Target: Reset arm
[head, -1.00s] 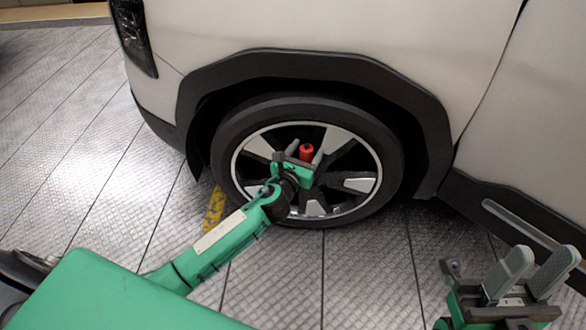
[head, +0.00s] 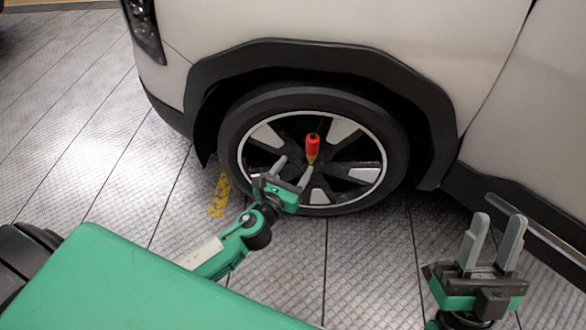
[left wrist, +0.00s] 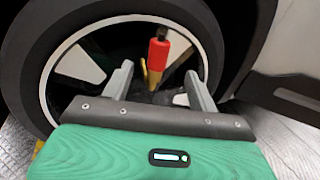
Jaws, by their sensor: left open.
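My left gripper (head: 293,172) is open in front of the car's wheel, with its fingers pointing toward it. A red-handled tool (head: 312,145) with a yellowish lower part is at the wheel's hub, just beyond the fingertips. In the left wrist view the red tool (left wrist: 158,58) stands between and beyond the two open fingers, apart from both. My right gripper (head: 496,242) is at the lower right of the head view, its two fingers upright and spread with nothing between them.
The wheel's black tire (head: 232,150) sits under the dark arch of a light-coloured car (head: 330,25). The car's dark side sill (head: 520,205) lies close behind my right gripper. A yellow floor marking (head: 219,195) is left of the wheel. The tiled floor (head: 100,140) at left is clear.

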